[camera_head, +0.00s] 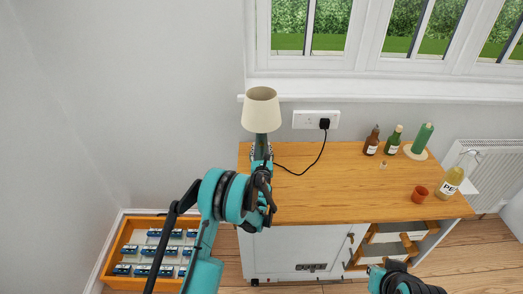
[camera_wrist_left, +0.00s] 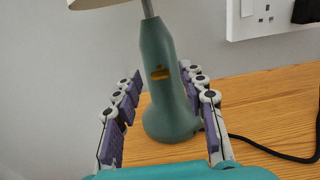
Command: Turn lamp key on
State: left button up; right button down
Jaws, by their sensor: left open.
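The lamp (camera_head: 261,112) stands upright at the back left of the wooden cabinet top, with a cream shade and a green base. In the left wrist view its green base (camera_wrist_left: 166,90) fills the middle, and a small yellow-brown key (camera_wrist_left: 160,74) sits in a slot on its front. My left gripper (camera_head: 262,152) is open, its fingers on either side of the base. In the left wrist view the left gripper (camera_wrist_left: 160,105) shows gaps to the lamp; contact at the right finger is unclear. Part of my right arm shows at the bottom; its fingertips are not visible.
A black cord runs from the lamp to a wall socket (camera_head: 316,119). Bottles (camera_head: 393,140), a green candle (camera_head: 421,138), a red cup (camera_head: 420,194) and a yellow bottle (camera_head: 450,182) stand at the right of the cabinet top (camera_head: 340,180). Its middle is clear. An orange crate (camera_head: 128,232) lies on the floor.

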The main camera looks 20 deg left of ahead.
pick_arm(q)
grip_shut()
